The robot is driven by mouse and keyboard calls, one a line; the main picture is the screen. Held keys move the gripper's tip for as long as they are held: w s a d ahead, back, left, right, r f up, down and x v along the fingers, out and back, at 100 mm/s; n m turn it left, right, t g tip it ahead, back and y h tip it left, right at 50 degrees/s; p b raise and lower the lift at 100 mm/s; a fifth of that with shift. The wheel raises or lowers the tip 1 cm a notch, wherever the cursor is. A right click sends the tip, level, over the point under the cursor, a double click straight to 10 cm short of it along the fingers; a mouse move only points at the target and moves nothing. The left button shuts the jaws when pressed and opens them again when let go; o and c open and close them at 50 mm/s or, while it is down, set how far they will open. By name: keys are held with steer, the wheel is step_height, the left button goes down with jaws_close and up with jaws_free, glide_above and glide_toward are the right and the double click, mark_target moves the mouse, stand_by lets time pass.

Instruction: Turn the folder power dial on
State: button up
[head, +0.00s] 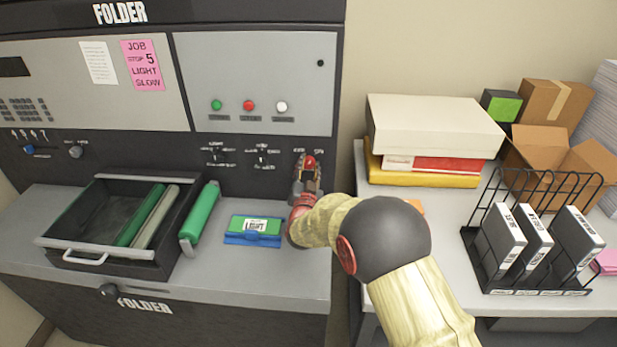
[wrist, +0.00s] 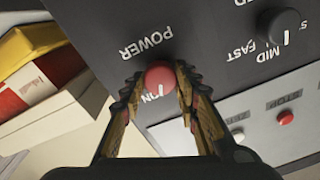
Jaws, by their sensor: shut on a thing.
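The red power dial (wrist: 160,76) sits on the dark panel of the folder in the wrist view, under an upside-down POWER label. A label reading ON shows just beside it, partly hidden by the dial and finger. In the head view the red dial (head: 309,161) is at the right end of the panel, with my gripper (head: 306,172) in front of it. In the wrist view my gripper (wrist: 154,84) has one finger on each side of the dial and is shut on it. I cannot make out a pointer mark on the dial.
A black speed knob (wrist: 275,24) is near the power dial. Green, red and white buttons (head: 249,105) are above. A black drawer (head: 110,255) with rollers and a LIGHT cartridge (head: 254,230) are below. Stacked boxes (head: 432,125) and a wire rack (head: 530,290) stand right.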

steer(key=shift+f+m+b, duration=0.15)
steer(key=shift+m+b, duration=2.15)
steer(key=shift+b, duration=0.2)
steer(key=o, duration=1.1)
steer(key=shift+o, duration=0.2)
steer(key=s, duration=1.2)
steer(key=shift+a+f, duration=0.2)
steer(key=shift+f, duration=0.05)
steer(key=shift+r, duration=0.1)
